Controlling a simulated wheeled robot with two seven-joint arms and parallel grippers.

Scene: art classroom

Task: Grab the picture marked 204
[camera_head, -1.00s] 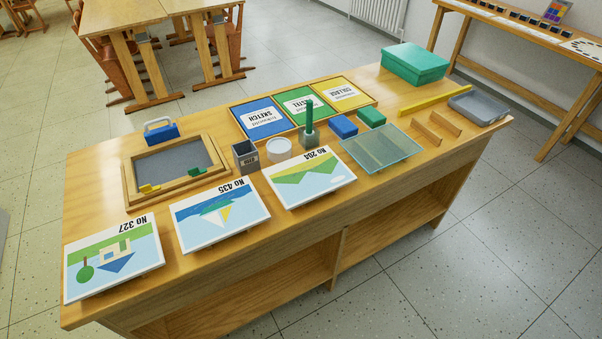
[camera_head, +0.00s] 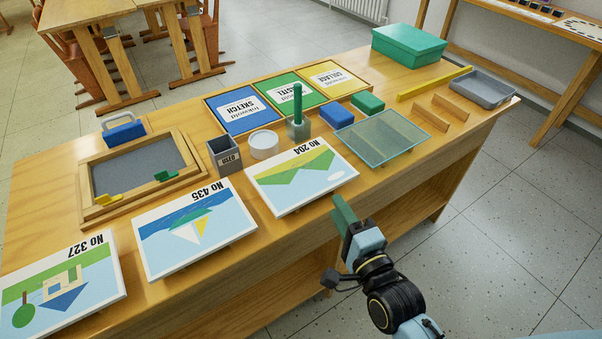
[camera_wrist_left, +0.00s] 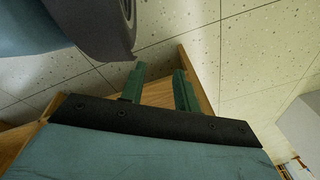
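The picture marked No 204 (camera_head: 301,178) is a flat white-edged panel with green and yellow hills. It lies near the front edge of the wooden table, right of the pictures marked No 435 (camera_head: 192,230) and No 327 (camera_head: 58,292). The numbers appear upside down. My right gripper (camera_head: 343,210) is just in front of the table edge, close to the right front of picture 204 and apart from it. Its green fingers overlap in view, so their gap is hidden. My left gripper (camera_wrist_left: 159,74) shows in the left wrist view, with its green fingers apart and nothing between them.
Behind picture 204 stand a grey cup (camera_head: 224,157), a white round container (camera_head: 264,145) and a green-handled tool (camera_head: 298,115). A translucent green panel (camera_head: 382,137) lies to its right. A framed grey board (camera_head: 140,166) is at the left. Open floor lies in front.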

